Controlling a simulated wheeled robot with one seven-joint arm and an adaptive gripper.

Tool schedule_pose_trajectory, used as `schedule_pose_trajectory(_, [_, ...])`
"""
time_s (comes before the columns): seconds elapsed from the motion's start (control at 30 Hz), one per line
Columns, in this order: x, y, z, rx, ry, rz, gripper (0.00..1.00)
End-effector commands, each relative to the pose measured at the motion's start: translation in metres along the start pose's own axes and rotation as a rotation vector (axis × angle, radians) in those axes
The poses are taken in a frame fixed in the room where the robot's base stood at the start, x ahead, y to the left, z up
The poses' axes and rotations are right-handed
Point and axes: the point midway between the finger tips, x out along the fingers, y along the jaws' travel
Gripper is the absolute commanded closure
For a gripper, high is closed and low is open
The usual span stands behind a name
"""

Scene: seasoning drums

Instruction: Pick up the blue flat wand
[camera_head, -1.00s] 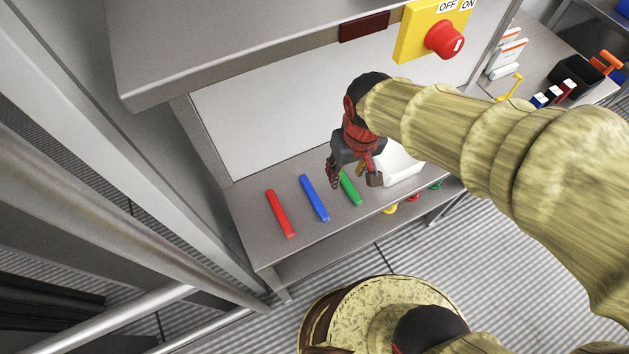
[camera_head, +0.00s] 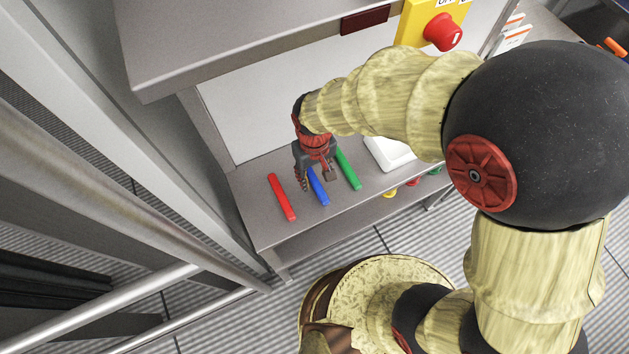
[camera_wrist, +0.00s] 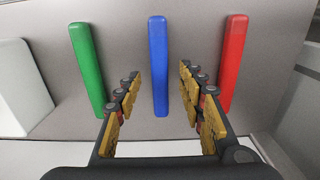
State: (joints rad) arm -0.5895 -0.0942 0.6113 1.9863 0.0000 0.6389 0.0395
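The blue flat wand (camera_head: 318,188) lies on the grey shelf between the red and green wands. In the head view my gripper (camera_head: 316,184) is over its far part and hides some of it. In the wrist view the blue wand (camera_wrist: 158,65) runs upright in the picture, and its near end lies between the two fingers of my gripper (camera_wrist: 160,92). The fingers are spread apart, with a gap on each side of the wand. Whether they are down at the wand's height is hard to tell.
The red wand (camera_head: 282,197) lies left of the blue one and the green wand (camera_head: 348,170) right of it. A white tray (camera_head: 390,154) stands farther right on the shelf (camera_head: 262,226). An upper ledge (camera_head: 230,45) and a yellow box with a red button (camera_head: 443,32) are above.

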Motion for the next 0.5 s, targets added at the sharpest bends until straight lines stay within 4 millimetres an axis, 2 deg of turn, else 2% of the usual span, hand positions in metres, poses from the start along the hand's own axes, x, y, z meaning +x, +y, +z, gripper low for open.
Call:
schedule_pose_trajectory(0.03, [0.0094,0.0003,0.0006,0.0,-0.002,0.0,0.61])
schedule_pose_trajectory(0.1, [0.0147,0.0003,0.0002,0.0,-0.001,0.0,0.61])
schedule_pose_trajectory(0.33, [0.015,0.0003,-0.0002,0.0,0.001,0.0,0.61])
schedule_pose_trajectory(0.5, [0.0149,0.0003,-0.0001,0.0,0.001,0.0,0.7])
